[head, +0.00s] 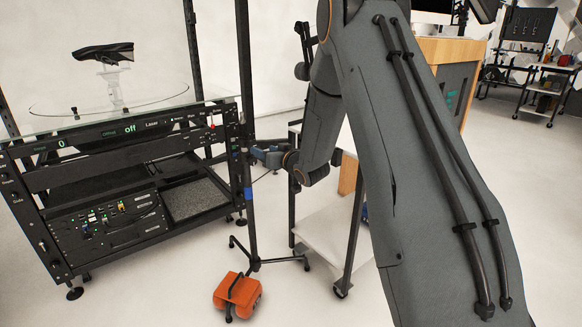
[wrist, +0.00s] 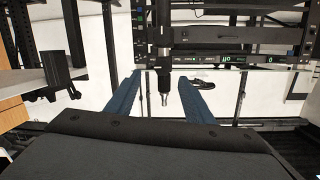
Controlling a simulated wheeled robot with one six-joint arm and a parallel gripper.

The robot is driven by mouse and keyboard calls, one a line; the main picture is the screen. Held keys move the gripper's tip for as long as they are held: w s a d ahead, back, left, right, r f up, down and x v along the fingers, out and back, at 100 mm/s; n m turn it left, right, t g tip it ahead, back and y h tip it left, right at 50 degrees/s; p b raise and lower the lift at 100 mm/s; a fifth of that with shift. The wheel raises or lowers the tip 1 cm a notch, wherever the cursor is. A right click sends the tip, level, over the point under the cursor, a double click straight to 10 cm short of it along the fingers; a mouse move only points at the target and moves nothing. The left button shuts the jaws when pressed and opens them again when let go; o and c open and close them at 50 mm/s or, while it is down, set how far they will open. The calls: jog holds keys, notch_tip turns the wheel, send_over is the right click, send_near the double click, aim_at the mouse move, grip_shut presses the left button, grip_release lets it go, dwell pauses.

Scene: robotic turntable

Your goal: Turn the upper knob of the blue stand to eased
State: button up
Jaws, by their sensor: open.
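The stand (head: 249,215) is a thin black upright pole with a blue band, on splayed legs in the middle of the head view. My gripper (head: 256,152) is at the pole's side, above the blue band. In the wrist view my gripper (wrist: 160,77) has two blue fingers spread apart. A dark shaft with a silver tip (wrist: 163,98) shows between them, with a visible gap on each side. It may be part of the stand's upper knob, but I cannot tell for sure. The knob's setting is not readable.
The turntable rack (head: 120,150) with a glass top stands close on the left of the pole. An orange weight (head: 238,293) lies at the stand's foot. A white-shelved cart (head: 325,228) stands just right of the pole. Open floor shows at the front left.

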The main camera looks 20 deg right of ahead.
jog(key=s+r+g+h+p, duration=0.2)
jog(key=s+g+p, duration=0.2)
jog(key=s, duration=0.8)
jog(key=s+r+m+g+h+p, duration=0.1)
jog(key=s+g+p, duration=0.3)
jog(key=s, duration=0.8)
jog(key=shift+d+r+g+h, duration=0.2)
jog(key=shift+r+g+h, duration=0.1)
jog(key=shift+r+h, duration=0.45)
